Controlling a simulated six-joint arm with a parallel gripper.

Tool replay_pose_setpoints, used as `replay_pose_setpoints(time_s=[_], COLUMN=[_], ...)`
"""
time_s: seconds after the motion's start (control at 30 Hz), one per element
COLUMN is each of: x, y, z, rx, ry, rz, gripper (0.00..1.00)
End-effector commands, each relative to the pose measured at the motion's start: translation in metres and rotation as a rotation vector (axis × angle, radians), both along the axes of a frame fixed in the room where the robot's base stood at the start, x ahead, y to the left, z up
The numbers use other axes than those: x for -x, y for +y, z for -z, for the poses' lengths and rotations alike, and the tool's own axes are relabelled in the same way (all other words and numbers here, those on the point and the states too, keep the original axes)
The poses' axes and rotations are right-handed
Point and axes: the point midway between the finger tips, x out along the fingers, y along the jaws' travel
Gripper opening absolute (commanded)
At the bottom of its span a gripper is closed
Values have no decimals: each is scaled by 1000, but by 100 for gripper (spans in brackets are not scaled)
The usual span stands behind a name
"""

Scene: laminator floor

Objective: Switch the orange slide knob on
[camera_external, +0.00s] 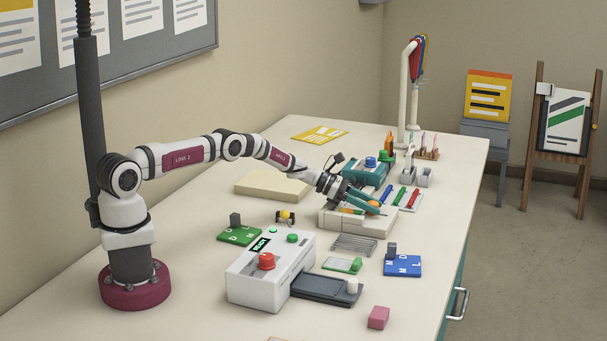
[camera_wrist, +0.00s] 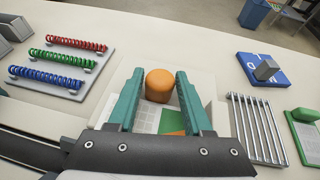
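The orange knob (camera_wrist: 160,85) is a rounded orange cylinder on a cream-coloured device (camera_external: 352,222). In the external view the knob (camera_external: 373,204) shows close to my gripper's tips. My gripper (camera_external: 381,210) reaches down over this device from the left. In the wrist view my gripper (camera_wrist: 161,95) has two teal fingers standing apart, with the knob between their tips and a visible gap on each side. Green and orange patches (camera_wrist: 172,122) and a pale printed patch lie below the knob, between the fingers. The lower part of the device is hidden by my gripper.
Coloured coils on a plate (camera_wrist: 58,62) lie behind. A white machine with a red button (camera_external: 267,262) stands nearer.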

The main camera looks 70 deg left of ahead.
Motion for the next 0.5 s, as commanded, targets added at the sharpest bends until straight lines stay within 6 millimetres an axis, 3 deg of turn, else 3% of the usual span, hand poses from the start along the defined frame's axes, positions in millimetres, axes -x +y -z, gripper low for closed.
replay_pose_setpoints(time_s=[0.03,0.1,0.5], x=[0,-1,6], y=[0,0,6], z=[-1,-1,-6], rx=[0,0,0], ry=[-1,-1,-1], rz=[0,-1,-3], gripper=[61,71,71])
